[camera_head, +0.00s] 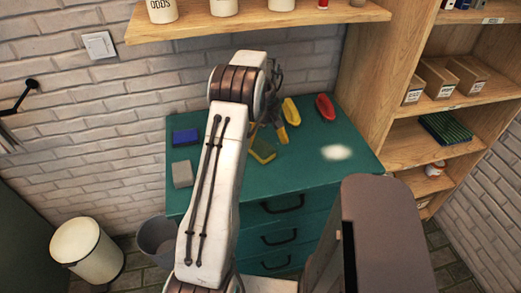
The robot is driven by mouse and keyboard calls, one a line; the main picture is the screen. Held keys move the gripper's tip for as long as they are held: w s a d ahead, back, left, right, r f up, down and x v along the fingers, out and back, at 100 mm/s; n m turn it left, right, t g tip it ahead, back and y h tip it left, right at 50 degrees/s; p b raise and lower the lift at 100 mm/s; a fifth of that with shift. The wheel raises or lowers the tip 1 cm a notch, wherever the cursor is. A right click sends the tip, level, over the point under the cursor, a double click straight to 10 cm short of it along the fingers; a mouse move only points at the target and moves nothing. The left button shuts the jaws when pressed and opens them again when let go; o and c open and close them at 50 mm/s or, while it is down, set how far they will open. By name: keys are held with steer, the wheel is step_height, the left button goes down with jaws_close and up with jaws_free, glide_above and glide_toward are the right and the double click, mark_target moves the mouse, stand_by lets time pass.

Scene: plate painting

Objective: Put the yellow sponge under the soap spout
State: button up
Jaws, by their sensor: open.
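My gripper (268,133) is open, reaching down over the teal cabinet top (310,170) from the end of my white arm. A flat yellow block (263,151), which looks like the yellow sponge, lies on the top at its fingertips; whether they touch it I cannot tell. A second yellow piece (291,112), longer and rounded, lies behind and to the right of the gripper. I cannot make out a soap spout; my arm hides part of the cabinet top and the wall behind it.
A blue block (186,136) and a grey block (182,174) lie at the left of the cabinet top. A red rounded piece (325,107) lies at the back right, with a white patch (336,152) nearer. A wooden shelf unit (400,150) stands at the right; a wall shelf (260,22) hangs above.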

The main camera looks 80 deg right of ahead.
mark_target(264, 145)
steer(key=shift+f+p, duration=0.65)
steer(key=shift+f, duration=2.1)
steer(key=c, duration=0.6)
steer(key=shift+r, duration=0.15)
steer(key=shift+c, duration=0.2)
